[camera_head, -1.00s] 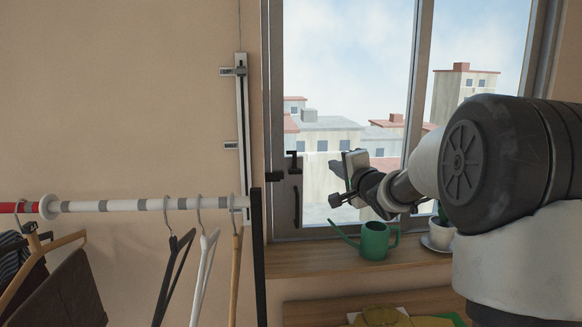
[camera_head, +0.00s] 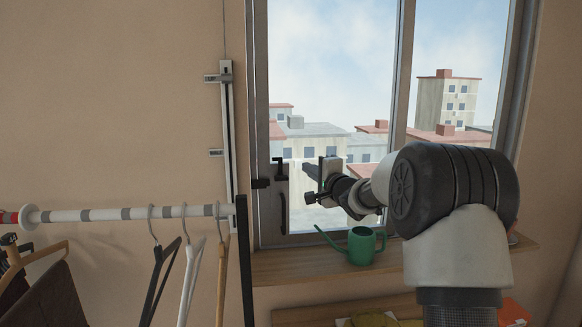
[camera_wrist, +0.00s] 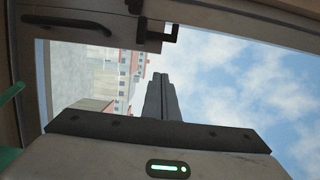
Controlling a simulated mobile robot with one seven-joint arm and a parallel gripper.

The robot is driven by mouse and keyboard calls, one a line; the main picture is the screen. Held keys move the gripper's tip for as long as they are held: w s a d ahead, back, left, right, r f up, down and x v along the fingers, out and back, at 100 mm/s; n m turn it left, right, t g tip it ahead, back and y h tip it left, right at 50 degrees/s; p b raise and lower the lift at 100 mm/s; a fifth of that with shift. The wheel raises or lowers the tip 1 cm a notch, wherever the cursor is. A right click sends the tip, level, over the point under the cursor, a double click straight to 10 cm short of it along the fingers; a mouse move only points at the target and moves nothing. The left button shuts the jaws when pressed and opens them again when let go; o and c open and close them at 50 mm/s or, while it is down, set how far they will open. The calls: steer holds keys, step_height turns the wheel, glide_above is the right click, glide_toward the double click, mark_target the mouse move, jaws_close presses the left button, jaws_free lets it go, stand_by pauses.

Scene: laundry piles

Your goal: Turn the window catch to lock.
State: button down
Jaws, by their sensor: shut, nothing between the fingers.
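The window catch (camera_head: 279,162) is a small dark lever on a grey plate at the left side of the window frame. In the wrist view the catch (camera_wrist: 170,34) shows as a dark L-shaped piece near the top. My gripper (camera_head: 307,170) is to the right of the catch, in front of the glass, and a gap shows between them. In the wrist view its fingers (camera_wrist: 161,80) are together and empty, pointing up the picture below the catch. I cannot tell whether the catch is locked.
A curved dark pull handle (camera_head: 283,213) sits below the catch. A green watering can (camera_head: 361,246) stands on the wooden sill (camera_head: 300,268) below my arm. A clothes rail (camera_head: 120,213) with hangers is at the left, its dark post (camera_head: 244,265) close to the window.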

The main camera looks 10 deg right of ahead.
mark_target(280, 169)
steer(key=x, duration=0.4)
steer(key=shift+a, duration=2)
steer(key=shift+s, duration=0.1)
